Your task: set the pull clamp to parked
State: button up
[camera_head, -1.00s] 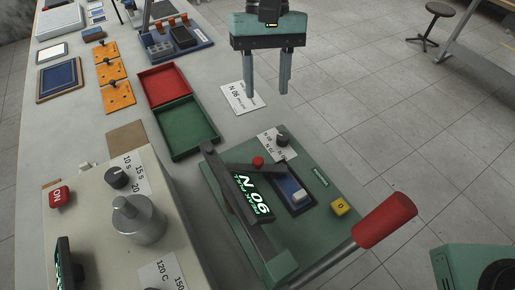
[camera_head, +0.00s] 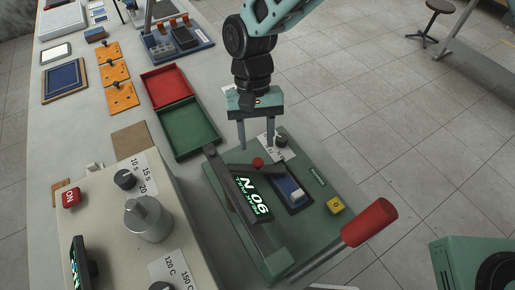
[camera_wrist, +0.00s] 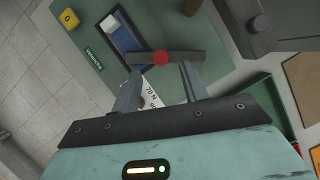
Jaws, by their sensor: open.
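The pull tester is a green base plate (camera_head: 318,200) on the bench, with a lit display (camera_head: 254,197) and a red-handled lever (camera_head: 368,223). Its clamp looks to be the short dark bar (camera_head: 274,167) with a red knob (camera_head: 258,163), lying across the end of the blue slot (camera_head: 291,192). In the wrist view the red knob (camera_wrist: 160,58) and bar (camera_wrist: 190,56) lie just beyond the fingertips, between their lines. My gripper (camera_head: 257,146) is open and empty, pointing down over the knob end. Whether the fingers touch the bar cannot be told.
A black selector knob (camera_head: 281,140) stands close to the right finger, by a printed label. A yellow button (camera_head: 335,205) is on the plate. Red (camera_head: 167,86) and green (camera_head: 187,128) trays lie behind left. A beige control box (camera_head: 120,215) stands at left.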

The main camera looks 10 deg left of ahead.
aim_at(258, 161)
jog(key=shift+p+x, duration=0.55)
jog(key=shift+x, duration=2)
grip_shut()
